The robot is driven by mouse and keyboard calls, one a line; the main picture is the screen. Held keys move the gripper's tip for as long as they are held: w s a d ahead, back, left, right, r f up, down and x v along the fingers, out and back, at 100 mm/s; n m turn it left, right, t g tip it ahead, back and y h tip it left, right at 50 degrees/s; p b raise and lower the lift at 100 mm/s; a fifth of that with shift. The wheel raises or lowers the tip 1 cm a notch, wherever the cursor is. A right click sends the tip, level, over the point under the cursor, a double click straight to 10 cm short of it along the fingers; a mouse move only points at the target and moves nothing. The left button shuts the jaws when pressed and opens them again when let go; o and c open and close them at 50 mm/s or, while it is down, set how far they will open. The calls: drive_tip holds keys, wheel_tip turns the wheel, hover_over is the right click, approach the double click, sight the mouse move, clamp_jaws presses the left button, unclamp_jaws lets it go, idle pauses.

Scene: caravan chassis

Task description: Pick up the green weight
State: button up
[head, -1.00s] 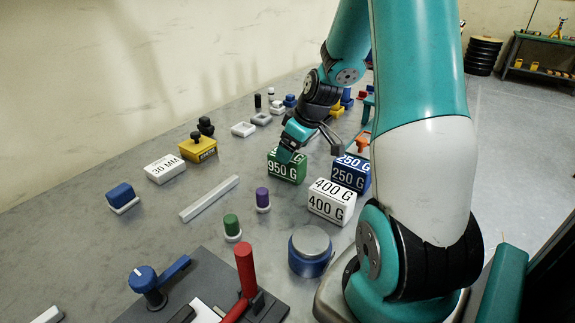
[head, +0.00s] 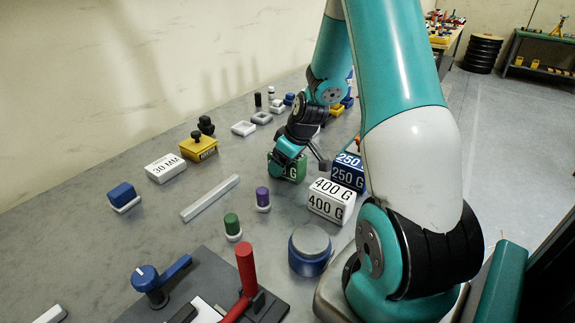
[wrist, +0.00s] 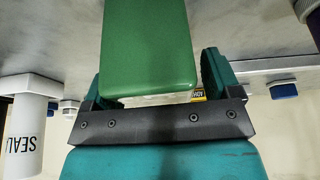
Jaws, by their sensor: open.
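The green weight (head: 297,170) is a block with white lettering on the grey bench in the head view. My gripper (head: 300,158) is at it, pointing down, and hides part of its face and lettering. In the wrist view the green weight (wrist: 148,45) shows between the two fingers of my gripper (wrist: 158,78), one on each side. The right finger stands apart from it; the left finger is close, and I cannot tell if it touches. The jaws are open.
The blue 250 G weight (head: 347,178) and white 400 G weight (head: 331,207) stand close on the right. A white cylinder marked SEAL (wrist: 30,120) shows in the wrist view.

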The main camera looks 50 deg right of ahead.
drive_tip(key=shift+f, duration=0.15)
clamp_jaws()
drive_tip(key=shift+r, duration=0.25)
